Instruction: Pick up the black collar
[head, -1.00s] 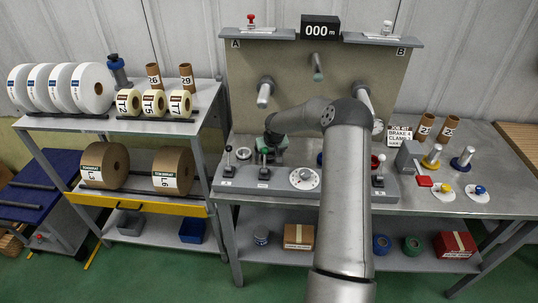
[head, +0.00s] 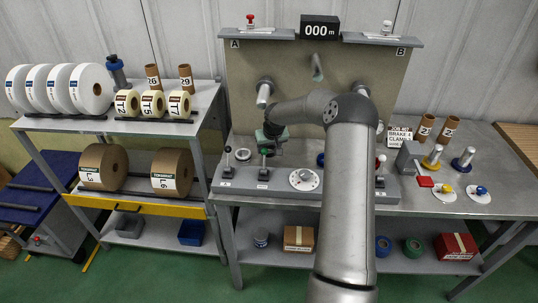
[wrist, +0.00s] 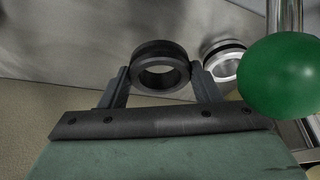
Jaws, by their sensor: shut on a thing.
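The black collar (wrist: 160,67), a thick dark ring with an open centre, is between the two fingertips of my gripper (wrist: 160,74) in the wrist view. Both fingers touch its sides, so the gripper is shut on it. In the head view my gripper (head: 271,135) is above the back of the grey control console, behind the green-knobbed lever. The collar cannot be made out there, as my gripper and wrist hide it.
A green ball knob (wrist: 283,75) is close on the right in the wrist view, with a silver-and-black ring (wrist: 224,66) beside it. The console (head: 228,186) carries several levers and a white dial (head: 305,179). A spindle (head: 264,95) sticks out of the panel above my gripper.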

